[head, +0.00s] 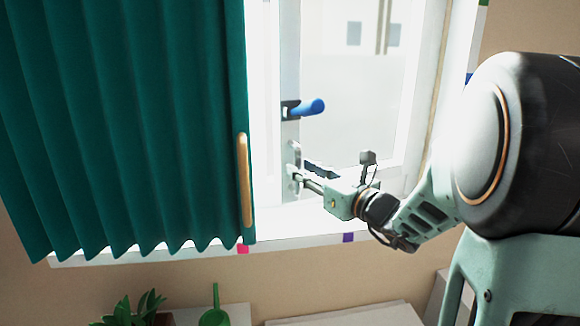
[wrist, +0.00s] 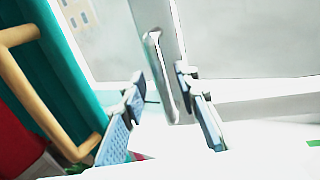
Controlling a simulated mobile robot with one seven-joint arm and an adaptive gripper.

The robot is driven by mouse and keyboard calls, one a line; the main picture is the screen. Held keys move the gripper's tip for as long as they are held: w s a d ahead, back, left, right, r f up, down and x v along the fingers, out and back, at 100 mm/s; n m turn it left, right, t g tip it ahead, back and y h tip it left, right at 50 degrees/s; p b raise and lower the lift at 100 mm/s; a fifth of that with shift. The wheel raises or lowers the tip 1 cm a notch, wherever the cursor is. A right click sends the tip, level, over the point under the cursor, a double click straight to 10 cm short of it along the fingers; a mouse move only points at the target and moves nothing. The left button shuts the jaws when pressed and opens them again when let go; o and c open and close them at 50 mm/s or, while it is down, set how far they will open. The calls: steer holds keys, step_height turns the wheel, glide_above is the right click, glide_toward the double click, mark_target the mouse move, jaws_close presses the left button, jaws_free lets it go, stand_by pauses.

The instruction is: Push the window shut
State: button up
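The window has a white frame (head: 430,80) with bright panes. I cannot tell how far the window stands open. My gripper (head: 308,175) is below the blue handle, close to the metal plate. Nothing is held.
A green curtain (head: 120,110) with a tan upright handle (head: 243,180) hangs left of my gripper; that handle also shows in the wrist view (wrist: 35,95). The white sill (head: 200,252) runs below. A plant (head: 135,308) and a green object (head: 214,312) stand underneath.

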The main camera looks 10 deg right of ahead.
steer(key=shift+x, duration=1.3)
jaws_close()
